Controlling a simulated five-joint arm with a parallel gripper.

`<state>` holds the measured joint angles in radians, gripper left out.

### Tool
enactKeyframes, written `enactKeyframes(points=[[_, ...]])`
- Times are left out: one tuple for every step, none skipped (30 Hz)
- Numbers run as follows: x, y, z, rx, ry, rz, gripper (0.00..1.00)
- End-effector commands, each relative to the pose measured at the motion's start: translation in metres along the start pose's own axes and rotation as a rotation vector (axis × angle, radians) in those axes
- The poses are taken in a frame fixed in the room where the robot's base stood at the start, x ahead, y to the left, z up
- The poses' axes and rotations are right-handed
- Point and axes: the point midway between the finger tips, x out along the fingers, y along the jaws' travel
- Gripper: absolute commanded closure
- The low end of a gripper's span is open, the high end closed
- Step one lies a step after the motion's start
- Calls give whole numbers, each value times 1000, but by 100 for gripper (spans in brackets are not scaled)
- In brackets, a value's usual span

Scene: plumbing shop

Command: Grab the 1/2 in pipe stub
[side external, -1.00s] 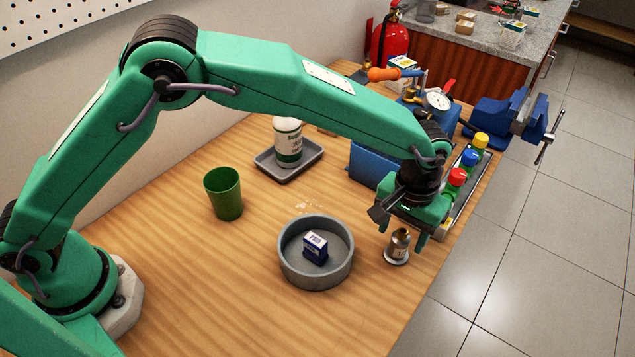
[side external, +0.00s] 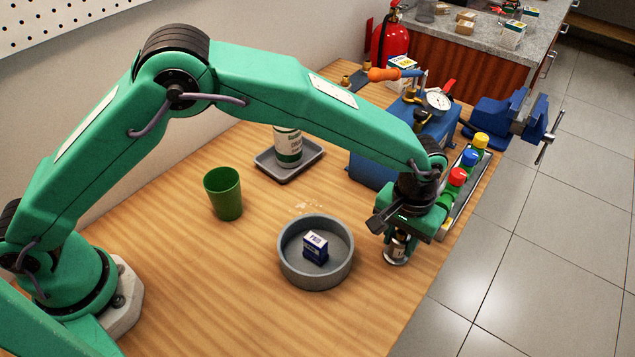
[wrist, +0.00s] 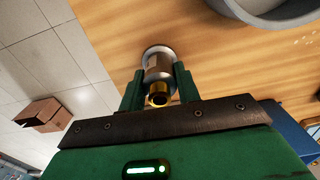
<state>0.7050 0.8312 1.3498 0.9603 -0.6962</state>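The pipe stub (side external: 398,245) is a short, upright metal cylinder with a brass-coloured top and a pale round foot, near the bench's right edge. In the wrist view the stub (wrist: 159,72) stands between the two green fingers of my gripper (wrist: 160,82). The gripper also shows in the side view (side external: 400,243), low over the stub, with a finger on each side. The fingers are very close to the stub, but I cannot tell whether both press on it. The fingers hide part of its sides.
A round grey tray (side external: 287,268) holding a small blue box (side external: 316,248) lies just left of my gripper. A rack with coloured-cap bottles (side external: 462,180) and a blue case (side external: 372,172) are close behind. A green cup (side external: 224,195) stands farther left.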

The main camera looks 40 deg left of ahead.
Motion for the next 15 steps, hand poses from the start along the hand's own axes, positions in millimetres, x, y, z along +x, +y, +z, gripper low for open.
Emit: enactKeyframes(points=[[0,0,0,0,0,0,91],[0,0,0,0,0,0,97],[0,0,0,0,0,0,100],[-1,0,-1,0,2,2,100],[-1,0,-1,0,2,2,100],[-1,0,-1,0,2,2,100],[-1,0,-1,0,2,2,100],[-1,0,-1,0,2,2,100],[-1,0,-1,0,2,2,100],[-2,0,-1,0,2,2,100],[-2,0,-1,0,2,2,100],[-2,0,-1,0,2,2,100],[-3,0,-1,0,2,2,100],[-4,0,-1,0,3,2,100],[-5,1,-1,0,3,2,100]])
